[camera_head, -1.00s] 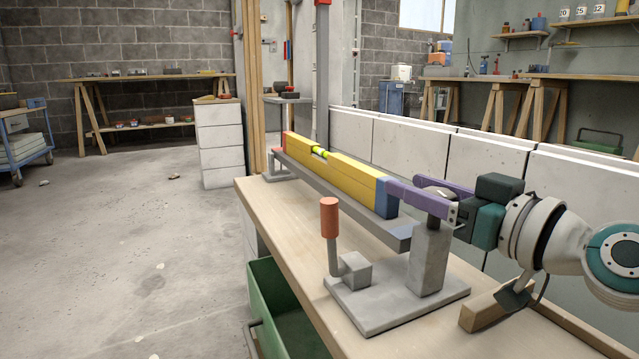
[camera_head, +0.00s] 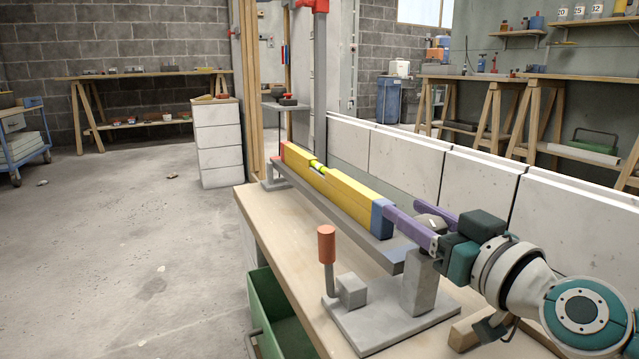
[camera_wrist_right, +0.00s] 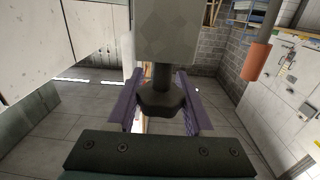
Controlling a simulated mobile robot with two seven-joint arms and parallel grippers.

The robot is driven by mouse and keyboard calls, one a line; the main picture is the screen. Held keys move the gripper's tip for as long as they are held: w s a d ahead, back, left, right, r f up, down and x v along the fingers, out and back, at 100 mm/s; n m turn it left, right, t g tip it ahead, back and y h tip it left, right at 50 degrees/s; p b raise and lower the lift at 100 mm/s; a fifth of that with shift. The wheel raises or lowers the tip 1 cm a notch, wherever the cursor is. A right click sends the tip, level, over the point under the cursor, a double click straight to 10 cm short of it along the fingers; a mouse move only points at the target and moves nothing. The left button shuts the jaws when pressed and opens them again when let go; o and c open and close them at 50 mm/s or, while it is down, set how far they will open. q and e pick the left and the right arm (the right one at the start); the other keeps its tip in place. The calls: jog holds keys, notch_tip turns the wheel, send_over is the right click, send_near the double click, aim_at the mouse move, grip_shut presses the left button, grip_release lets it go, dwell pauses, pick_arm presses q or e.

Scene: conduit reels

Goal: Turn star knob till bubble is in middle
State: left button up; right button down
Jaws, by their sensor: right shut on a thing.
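A yellow spirit level (camera_head: 340,190) with a blue end block lies along a grey rail (camera_head: 335,218) on the wooden bench. Its green-yellow vial (camera_head: 318,166) shows in the head view, but the bubble is too small to place. My right gripper (camera_head: 418,222), with purple fingers, is at the near end of the rail, above the grey post (camera_head: 420,285). In the right wrist view the fingers (camera_wrist_right: 161,110) are on both sides of the dark star knob (camera_wrist_right: 160,102), shut on it. The knob sits on a dark stem below a grey block. My left gripper is out of view.
A grey plate (camera_head: 385,330) carries the post and a small crank with an orange handle (camera_head: 327,244). A green bin (camera_head: 275,315) is beside the bench at left. White wall blocks (camera_head: 480,180) stand close behind the bench. The floor at left is mostly clear.

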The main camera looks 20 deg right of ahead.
jog(key=m+h+p, duration=0.2)
jog(key=h+p, duration=0.2)
jog(key=shift+d+r+m, duration=0.2)
jog(key=shift+r+m, duration=0.1)
jog(key=shift+m, duration=0.1)
jog(key=h, duration=0.1)
jog(key=m+g+h+p, duration=0.1)
jog(key=h, duration=0.1)
jog(key=shift+d+f+m, duration=0.15)
jog(key=shift+m, duration=0.15)
jog(key=shift+d+f+m+g+h+p, duration=0.15)
jog(key=shift+m+g+h+p, duration=0.3)
jog(key=shift+h, duration=0.35)
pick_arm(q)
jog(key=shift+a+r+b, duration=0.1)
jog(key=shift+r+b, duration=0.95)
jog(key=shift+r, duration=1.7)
pick_arm(e)
jog(key=shift+s+d+m+g+h, duration=0.15)
jog(key=shift+m+g+h, duration=0.55)
jog(key=shift+h, duration=0.25)
jog(key=shift+s+d+m+g+h, duration=0.1)
jog(key=shift+d+m+g+h, duration=0.1)
jog(key=shift+m+g+h, duration=0.55)
jog(key=shift+s+d+m+g+h, duration=0.15)
jog(key=shift+m+g+h, duration=0.35)
jog(key=shift+m+h, duration=0.45)
jog(key=shift+h, duration=0.25)
